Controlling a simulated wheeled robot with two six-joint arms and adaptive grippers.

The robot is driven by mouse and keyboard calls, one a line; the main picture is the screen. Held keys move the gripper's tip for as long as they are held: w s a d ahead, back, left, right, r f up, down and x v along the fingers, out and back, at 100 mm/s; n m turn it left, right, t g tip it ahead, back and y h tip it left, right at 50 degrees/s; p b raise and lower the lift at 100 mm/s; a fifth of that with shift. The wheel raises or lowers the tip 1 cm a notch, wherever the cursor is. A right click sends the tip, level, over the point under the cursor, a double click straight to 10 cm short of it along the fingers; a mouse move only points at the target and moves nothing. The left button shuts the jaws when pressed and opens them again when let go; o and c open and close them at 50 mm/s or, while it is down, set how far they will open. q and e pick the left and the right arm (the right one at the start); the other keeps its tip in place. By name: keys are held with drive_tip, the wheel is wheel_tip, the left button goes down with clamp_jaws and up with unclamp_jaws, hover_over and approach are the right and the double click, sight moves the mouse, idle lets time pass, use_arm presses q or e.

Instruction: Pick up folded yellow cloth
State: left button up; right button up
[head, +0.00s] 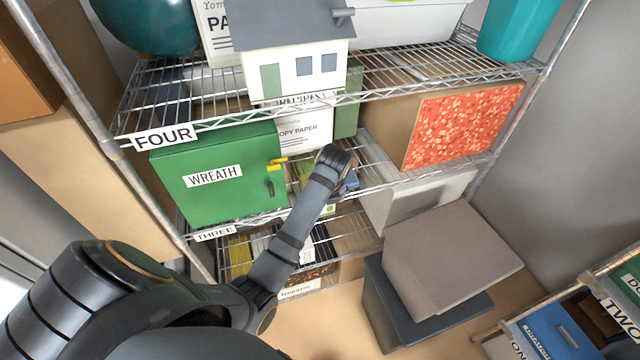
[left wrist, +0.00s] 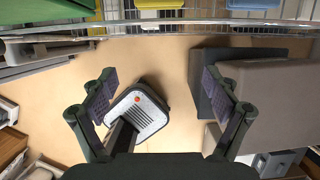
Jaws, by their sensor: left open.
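I cannot make out a folded yellow cloth for sure. In the head view a small yellow piece (head: 278,161) shows at the right edge of the green WREATH box (head: 215,178); I cannot tell what it is. In the left wrist view a yellow patch (left wrist: 245,3) is cut off at the top edge, behind the wire shelf front. My left arm reaches toward the middle shelf in the head view, where its fingers cannot be made out. In the left wrist view my left gripper (left wrist: 158,80) is open and empty, with floor beyond it. My right gripper is not in view.
A wire rack (head: 400,181) holds boxes, a copy paper box (head: 308,134) and a model house (head: 295,75). Grey boxes (head: 450,255) stand on the floor at right. A grey device with an orange button (left wrist: 140,110) is on the floor beyond my fingers.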

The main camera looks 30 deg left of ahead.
use_arm(q)
drive_tip(key=w+a+p, duration=0.1)
drive_tip(key=w+a, duration=0.2)
drive_tip(key=w+a+p, duration=0.1)
drive_tip(key=w+a, duration=0.2)
drive_tip(key=a, duration=0.1)
drive_tip(key=shift+w+a+p, duration=0.3)
drive_tip(key=shift+w+a, duration=0.05)
drive_tip(key=shift+a, duration=0.05)
drive_tip(key=x, duration=0.5)
drive_tip(key=shift+w+a+p, duration=0.15)
drive_tip(key=shift+w+p, duration=0.05)
drive_tip(key=shift+p, duration=0.15)
drive_tip(key=shift+f, duration=0.25)
drive_tip(key=shift+c, duration=0.2)
drive_tip(key=c, duration=1.1)
